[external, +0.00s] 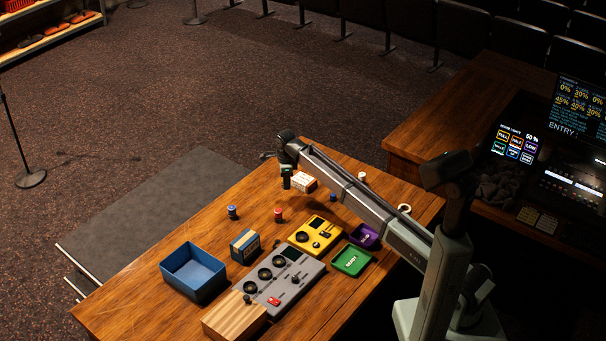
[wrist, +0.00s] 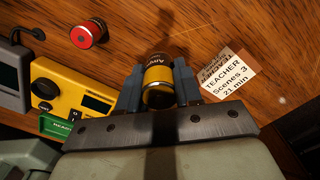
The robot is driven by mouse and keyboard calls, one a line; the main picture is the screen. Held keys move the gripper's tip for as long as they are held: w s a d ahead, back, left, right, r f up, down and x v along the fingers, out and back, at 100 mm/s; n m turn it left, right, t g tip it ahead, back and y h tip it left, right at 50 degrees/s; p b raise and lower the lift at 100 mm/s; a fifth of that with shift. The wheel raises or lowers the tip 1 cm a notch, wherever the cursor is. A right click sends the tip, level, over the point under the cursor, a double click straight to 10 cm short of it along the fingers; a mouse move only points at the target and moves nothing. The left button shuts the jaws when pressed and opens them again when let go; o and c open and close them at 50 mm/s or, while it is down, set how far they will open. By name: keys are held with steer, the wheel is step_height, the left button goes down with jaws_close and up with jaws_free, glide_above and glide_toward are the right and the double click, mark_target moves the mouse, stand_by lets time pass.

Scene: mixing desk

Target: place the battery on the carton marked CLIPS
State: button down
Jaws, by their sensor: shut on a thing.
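My gripper (wrist: 158,85) is shut on the battery (wrist: 158,75), a yellow and dark cylinder between its two fingers. In the external view my gripper (external: 287,180) hangs above the far part of the wooden desk; the battery cannot be made out clearly there. A small blue and cream carton (external: 245,246) stands on the desk, nearer the camera and left of the gripper. Its print is too small to read, so I cannot tell whether it says CLIPS. It does not show in the wrist view.
A white box (external: 303,182) beside the gripper reads TEACHER in the wrist view (wrist: 225,78). A red spool (external: 278,215), blue spool (external: 232,212), yellow device (external: 314,236), grey mixer (external: 284,281), blue bin (external: 193,272), green tray (external: 352,260) and purple tray (external: 365,236) also stand on the desk.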

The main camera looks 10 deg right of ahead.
steer(key=shift+r, duration=0.3)
steer(key=shift+s+a+r, duration=0.1)
steer(key=shift+s+a, duration=0.05)
steer(key=shift+a, duration=0.05)
steer(key=s+a+r+n, duration=0.2)
steer(key=s+a, duration=0.7)
steer(key=a, duration=0.1)
step_height(320, 180, up, 6)
glide_above(245, 239)
step_height(245, 239, down, 9)
steer(key=shift+f, duration=0.15)
steer(key=shift+f, duration=0.15)
steer(key=c, duration=0.8)
jaws_free()
steer(key=shift+o, duration=0.2)
